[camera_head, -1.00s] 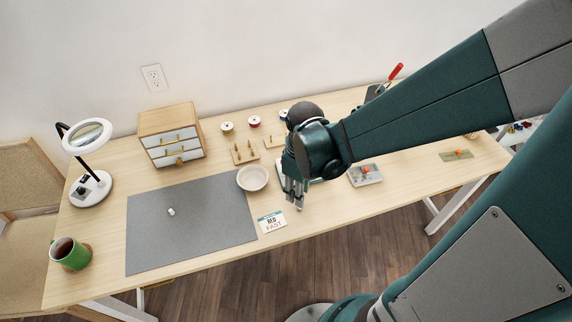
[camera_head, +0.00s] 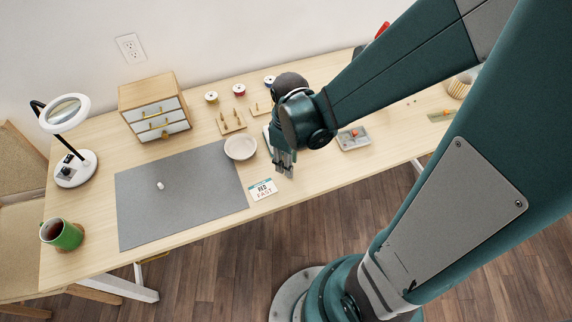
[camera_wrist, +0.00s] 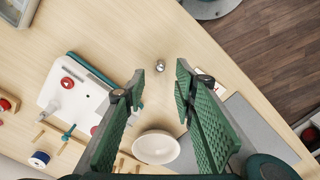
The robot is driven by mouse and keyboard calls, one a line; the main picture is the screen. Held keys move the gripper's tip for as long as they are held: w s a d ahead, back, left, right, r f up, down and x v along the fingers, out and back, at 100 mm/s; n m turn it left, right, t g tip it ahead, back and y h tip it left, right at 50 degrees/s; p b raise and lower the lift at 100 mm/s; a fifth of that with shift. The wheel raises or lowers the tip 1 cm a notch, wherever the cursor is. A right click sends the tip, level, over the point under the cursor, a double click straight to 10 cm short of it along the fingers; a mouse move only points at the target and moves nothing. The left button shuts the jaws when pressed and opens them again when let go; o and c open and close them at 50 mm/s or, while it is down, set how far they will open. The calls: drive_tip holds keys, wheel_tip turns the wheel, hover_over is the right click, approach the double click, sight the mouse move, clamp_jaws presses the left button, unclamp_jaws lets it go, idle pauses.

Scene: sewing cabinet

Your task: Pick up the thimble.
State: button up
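A small shiny silvery piece, which looks like the thimble (camera_wrist: 160,66), stands on the bare wood tabletop in the wrist view. It lies just beyond my fingertips, roughly between their lines. My gripper (camera_wrist: 160,85) is open, with its green ridged fingers wide apart and nothing between them. In the head view my gripper (camera_head: 284,166) points down over the table near its front edge, to the right of the lettered card. The silvery piece cannot be made out there.
A white bowl (camera_head: 240,148) and the card (camera_head: 262,190) are close to my gripper. A white device with a red knob (camera_wrist: 75,90) sits left in the wrist view. A grey mat (camera_head: 205,170) holds a small white piece (camera_head: 160,185). A green mug (camera_head: 62,234) stands far left.

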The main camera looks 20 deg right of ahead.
drive_tip(key=shift+s+f+b, duration=0.15)
drive_tip(key=shift+f+b, duration=0.95)
drive_tip(key=shift+f, duration=1.5)
drive_tip(key=c, duration=0.8)
drive_tip(key=shift+o, duration=0.2)
